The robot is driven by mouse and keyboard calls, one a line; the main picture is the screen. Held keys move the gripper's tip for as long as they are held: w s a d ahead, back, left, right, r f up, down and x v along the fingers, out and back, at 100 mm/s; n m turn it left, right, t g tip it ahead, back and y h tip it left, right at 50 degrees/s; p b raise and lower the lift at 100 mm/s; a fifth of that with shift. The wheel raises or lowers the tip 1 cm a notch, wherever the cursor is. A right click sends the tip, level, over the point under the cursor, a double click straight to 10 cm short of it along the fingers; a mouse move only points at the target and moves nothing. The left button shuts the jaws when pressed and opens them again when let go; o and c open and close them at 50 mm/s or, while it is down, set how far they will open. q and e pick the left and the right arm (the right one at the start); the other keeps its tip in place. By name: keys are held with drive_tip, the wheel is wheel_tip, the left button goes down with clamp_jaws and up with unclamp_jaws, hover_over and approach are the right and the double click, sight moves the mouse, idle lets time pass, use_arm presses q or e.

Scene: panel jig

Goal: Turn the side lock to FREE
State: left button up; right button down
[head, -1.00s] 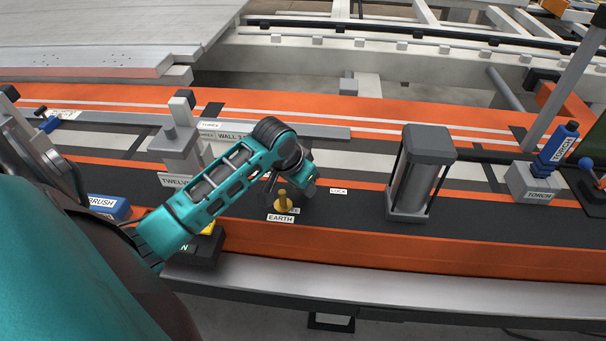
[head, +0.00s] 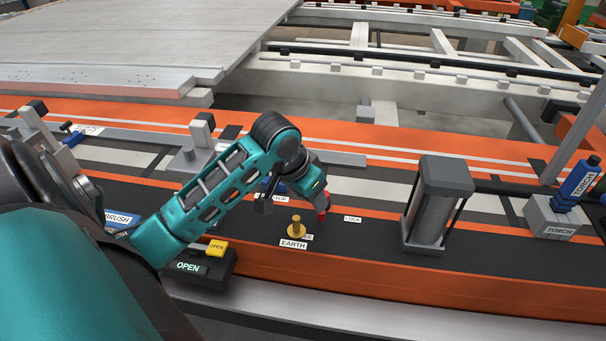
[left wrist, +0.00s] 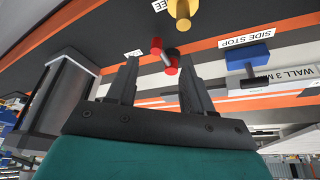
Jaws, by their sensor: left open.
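The side lock (head: 322,215) shows as a small red piece under the end of my left arm in the head view. In the left wrist view the lock (left wrist: 157,45) has two red ends with a dark and grey middle. My left gripper (left wrist: 158,66) is open, its fingers on either side of the lock, and I see no grip on it. A LOCK label (head: 352,218) lies right of the lock. The FREE label (left wrist: 158,5) is partly cut off in the wrist view. Which label the lock points at I cannot tell. My right gripper is out of view.
A brass EARTH post (head: 295,227) stands close left of the lock. A grey cylinder block (head: 439,205) stands to the right. A blue side stop (left wrist: 247,57) is nearby. A box marked OPEN (head: 200,264) and a torch holder (head: 552,217) are further off.

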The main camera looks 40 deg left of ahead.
use_arm(q)
drive_tip(key=v, duration=0.5)
idle(0.4)
